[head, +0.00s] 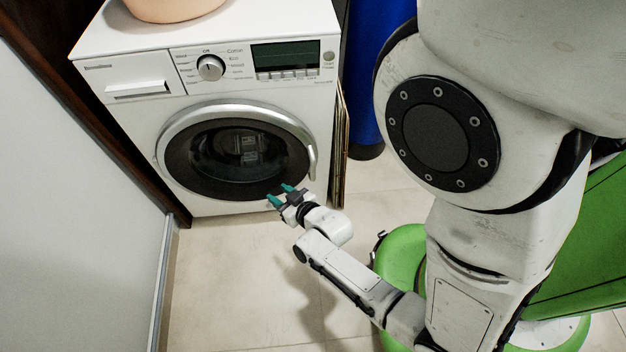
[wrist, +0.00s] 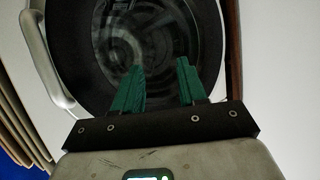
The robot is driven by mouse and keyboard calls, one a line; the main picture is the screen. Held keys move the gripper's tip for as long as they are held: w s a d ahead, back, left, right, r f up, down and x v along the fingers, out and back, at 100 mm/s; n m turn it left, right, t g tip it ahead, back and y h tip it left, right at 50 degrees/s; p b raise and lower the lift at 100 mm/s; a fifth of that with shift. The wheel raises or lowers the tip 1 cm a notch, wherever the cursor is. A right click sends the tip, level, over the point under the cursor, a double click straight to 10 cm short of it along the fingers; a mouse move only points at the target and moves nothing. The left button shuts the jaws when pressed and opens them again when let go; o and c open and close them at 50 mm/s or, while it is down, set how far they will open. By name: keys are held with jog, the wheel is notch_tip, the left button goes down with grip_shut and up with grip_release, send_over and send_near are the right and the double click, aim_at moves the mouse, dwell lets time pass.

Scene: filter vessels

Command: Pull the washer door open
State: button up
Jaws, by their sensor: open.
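The white washer (head: 150,124) stands against the back, facing me. Its round door (head: 184,126) has a silver rim and dark glass and looks shut. The door handle (head: 312,160) is a silver bar on the rim's right side in the head view. The wrist view shows the handle (wrist: 58,95) at the left and the dark door glass (wrist: 110,45) ahead of the fingers. My gripper (head: 280,196) has teal fingers and is open and empty. It is in front of the door's lower right part, below and left of the handle. In the wrist view my gripper (wrist: 158,82) points at the glass.
A pinkish round container (head: 172,8) stands on top of the washer. Thin brown panels (head: 340,150) lean at its right side, with a blue cylinder (head: 366,80) beyond. A pale wall or panel (head: 80,200) bounds the left. The tiled floor (head: 225,270) in front is clear.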

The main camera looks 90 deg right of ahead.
jog(key=s+d+f+m+g+h+b, duration=0.2)
jog(key=s+f+m+h+b, duration=0.15)
jog(key=s, duration=0.25)
jog(key=m+g+h+b, duration=0.1)
jog(key=m+g+h, duration=0.1)
jog(key=h, duration=0.2)
send_near(314, 173)
jog(key=shift+n, duration=0.25)
jog(key=b+x, duration=0.1)
jog(key=x, duration=1)
jog(key=shift+f+b, duration=0.1)
jog(key=shift+b, duration=0.3)
jog(key=shift+a, duration=0.1)
jog(key=shift+c, duration=0.2)
grip_shut()
